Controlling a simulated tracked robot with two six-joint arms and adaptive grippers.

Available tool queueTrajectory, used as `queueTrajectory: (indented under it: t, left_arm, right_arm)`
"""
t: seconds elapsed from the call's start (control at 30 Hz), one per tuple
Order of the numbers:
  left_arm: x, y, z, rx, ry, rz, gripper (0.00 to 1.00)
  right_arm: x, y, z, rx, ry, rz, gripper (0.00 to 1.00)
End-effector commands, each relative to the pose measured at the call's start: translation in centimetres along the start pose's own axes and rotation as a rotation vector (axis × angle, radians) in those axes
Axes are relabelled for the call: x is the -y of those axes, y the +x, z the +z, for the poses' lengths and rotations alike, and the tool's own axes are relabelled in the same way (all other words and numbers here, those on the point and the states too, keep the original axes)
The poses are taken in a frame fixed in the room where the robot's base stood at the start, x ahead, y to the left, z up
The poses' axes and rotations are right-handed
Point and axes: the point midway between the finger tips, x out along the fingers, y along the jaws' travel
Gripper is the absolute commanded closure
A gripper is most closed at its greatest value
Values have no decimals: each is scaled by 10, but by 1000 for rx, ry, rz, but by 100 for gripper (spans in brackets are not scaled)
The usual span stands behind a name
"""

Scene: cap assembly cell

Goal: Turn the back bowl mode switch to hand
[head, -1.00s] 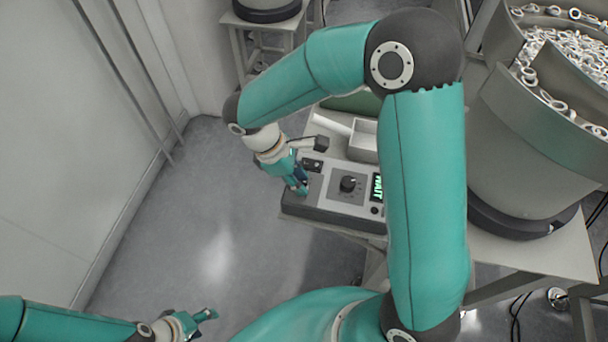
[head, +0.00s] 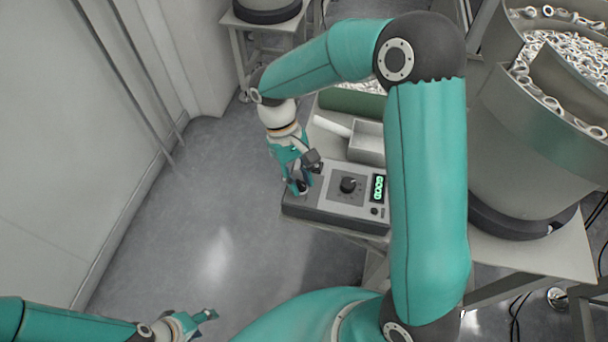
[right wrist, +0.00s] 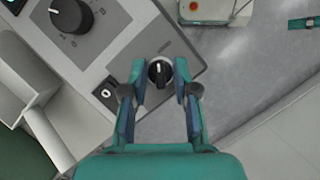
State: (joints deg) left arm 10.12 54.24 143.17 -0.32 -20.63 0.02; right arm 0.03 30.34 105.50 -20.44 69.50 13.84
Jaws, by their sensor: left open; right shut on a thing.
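The mode switch (right wrist: 160,73), a small black knob with a white pointer line, is at the corner of the grey control box (head: 322,209). In the right wrist view its line runs roughly up and down the picture; its position labels are not readable. In the head view the fingers mostly hide the switch. My left gripper (head: 208,315) is open and empty, low at the left, away from the box.
The box also has a large black dial (head: 347,185), a green-lit display (head: 377,188) and a small rocker switch (right wrist: 105,93). A grey scoop (head: 366,142) lies behind it. A large feeder bowl (head: 520,135) with white rings stands at the right. The floor at left is clear.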

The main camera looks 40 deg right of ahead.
Motion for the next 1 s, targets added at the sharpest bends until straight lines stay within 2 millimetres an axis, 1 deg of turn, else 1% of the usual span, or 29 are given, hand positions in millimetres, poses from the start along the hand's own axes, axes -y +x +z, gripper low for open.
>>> queueTrajectory:
  t: [0.03,0.3,0.8,0.83,0.97,1.0]
  left_arm:
    - [0,0,0,0,0,0,44]
    - [0,0,0,0,0,0,44]
    - [0,0,0,0,0,0,44]
    - [0,0,0,0,0,0,44]
    - [0,0,0,0,0,0,44]
    - [0,0,0,0,0,0,44]
  right_arm:
    - [-1,-4,-3,-17,26,-11,100]
    - [-1,-4,-3,-18,104,-44,100]
    - [-2,-4,-3,-19,117,-49,100]
    - [-2,-4,-3,-19,117,-49,70]
    - [-1,-4,-3,-15,117,-48,48]
    - [-1,-3,-2,-13,116,-48,47]
